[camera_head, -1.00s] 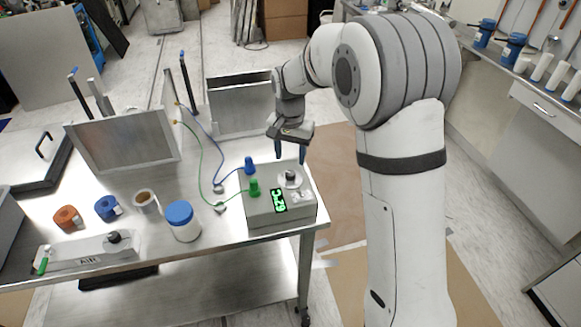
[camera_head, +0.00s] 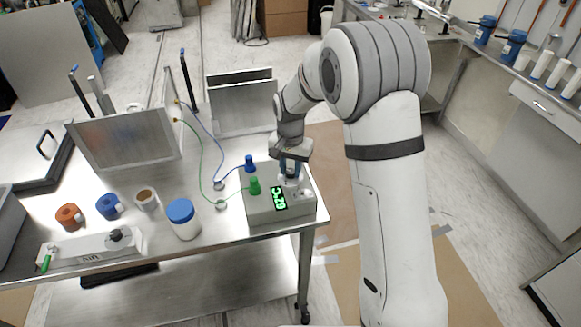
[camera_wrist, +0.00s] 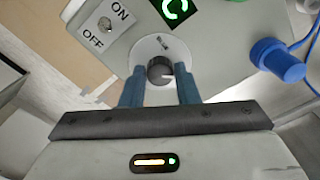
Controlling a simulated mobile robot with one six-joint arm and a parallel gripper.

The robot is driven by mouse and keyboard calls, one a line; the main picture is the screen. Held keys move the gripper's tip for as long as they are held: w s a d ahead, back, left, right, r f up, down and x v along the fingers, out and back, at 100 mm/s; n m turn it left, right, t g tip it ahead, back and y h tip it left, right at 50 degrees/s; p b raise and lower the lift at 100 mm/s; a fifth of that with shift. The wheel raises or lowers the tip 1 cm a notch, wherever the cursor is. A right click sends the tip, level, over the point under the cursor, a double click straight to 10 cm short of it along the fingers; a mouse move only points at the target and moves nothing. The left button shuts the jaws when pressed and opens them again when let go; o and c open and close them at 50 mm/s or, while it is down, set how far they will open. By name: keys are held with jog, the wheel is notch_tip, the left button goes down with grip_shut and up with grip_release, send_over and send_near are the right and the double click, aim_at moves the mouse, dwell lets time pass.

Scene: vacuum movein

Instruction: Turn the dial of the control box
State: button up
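The control box (camera_head: 262,213) is a grey box at the front right corner of the metal table, with a green lit display (camera_head: 279,198). Its dial (camera_wrist: 160,70) is a dark knob with a pale pointer mark on a round white plate. My gripper (camera_head: 291,172) is down at the top of the box, pointing at the dial. In the wrist view my gripper's blue fingers (camera_wrist: 160,69) stand on either side of the knob and appear to touch it. The ON/OFF switch (camera_wrist: 105,24) is beside the dial. In the head view the fingers partly hide the dial.
Green (camera_head: 254,186) and blue (camera_head: 249,163) plugs with cables stand on the box's left side. Metal panels stand behind.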

jog(key=c, duration=0.5)
jog(key=shift+n, duration=0.4)
jog(key=n+b, duration=0.1)
jog(key=n, duration=0.2)
jog(key=shift+b, duration=0.4)
jog(key=n+b, duration=0.1)
jog(key=n, duration=0.3)
jog(key=shift+n, duration=0.3)
jog(key=n+b, duration=0.1)
jog(key=n, duration=0.3)
jog(key=shift+n, duration=0.3)
jog(key=n+b, duration=0.1)
jog(key=n, duration=0.3)
jog(key=shift+n, duration=0.4)
